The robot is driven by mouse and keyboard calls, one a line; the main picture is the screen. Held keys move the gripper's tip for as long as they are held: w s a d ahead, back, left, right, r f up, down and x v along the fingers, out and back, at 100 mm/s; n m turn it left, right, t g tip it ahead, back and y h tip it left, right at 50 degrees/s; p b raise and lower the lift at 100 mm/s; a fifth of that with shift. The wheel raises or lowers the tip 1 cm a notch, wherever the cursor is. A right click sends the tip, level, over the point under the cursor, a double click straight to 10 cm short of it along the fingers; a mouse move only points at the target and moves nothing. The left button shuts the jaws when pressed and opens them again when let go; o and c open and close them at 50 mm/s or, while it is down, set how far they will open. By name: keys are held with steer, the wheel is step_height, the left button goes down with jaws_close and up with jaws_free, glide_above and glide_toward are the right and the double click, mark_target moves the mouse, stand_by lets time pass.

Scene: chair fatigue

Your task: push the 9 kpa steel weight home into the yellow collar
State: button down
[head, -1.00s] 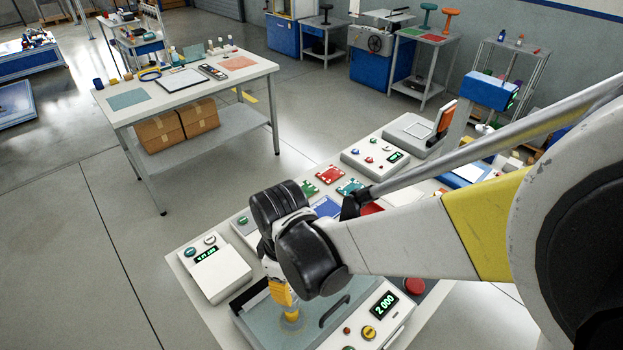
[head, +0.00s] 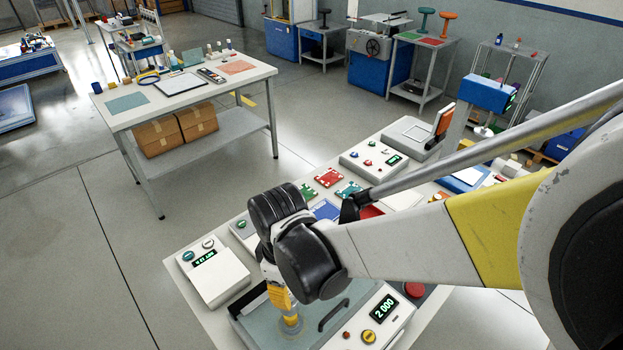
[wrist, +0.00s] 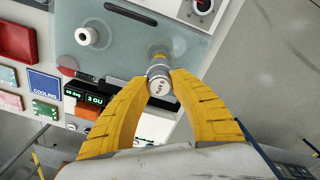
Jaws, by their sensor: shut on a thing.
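The steel weight (wrist: 159,86), a small cylinder marked 9 kPa on its end, sits between the yellow fingers of my gripper (wrist: 163,79) in the wrist view. My gripper is shut on it. Just past the weight, a bit of the yellow collar (wrist: 159,57) shows on the grey-blue lid (wrist: 185,47). The weight's body hides most of the collar, so how deep the weight sits cannot be told. In the head view my gripper (head: 285,303) points down over the lid (head: 262,318), with a pale round fitting (head: 291,325) under its fingertips.
A dark handle (head: 334,314) stands on the lid to the right of my gripper. A white box with buttons (head: 214,272) is at left. Several coloured blocks lie behind my arm.

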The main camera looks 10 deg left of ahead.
steer(key=shift+f+b, duration=1.65)
steer(key=shift+f, duration=0.15)
steer(key=c, duration=1.1)
jaws_free()
steer(key=shift+r, duration=0.1)
step_height(320, 180, up, 12)
steer(key=d+f+m+t+b, duration=0.3)
steer(key=d+m, duration=0.5)
steer(key=d, duration=0.7)
steer(key=d+f+m+t+b, duration=0.4)
steer(key=d+m+b, duration=0.4)
steer(key=d, duration=0.6)
steer(key=shift+w+d+f, duration=0.35)
steer(key=shift+w+f, duration=0.05)
steer(key=shift+w, duration=0.05)
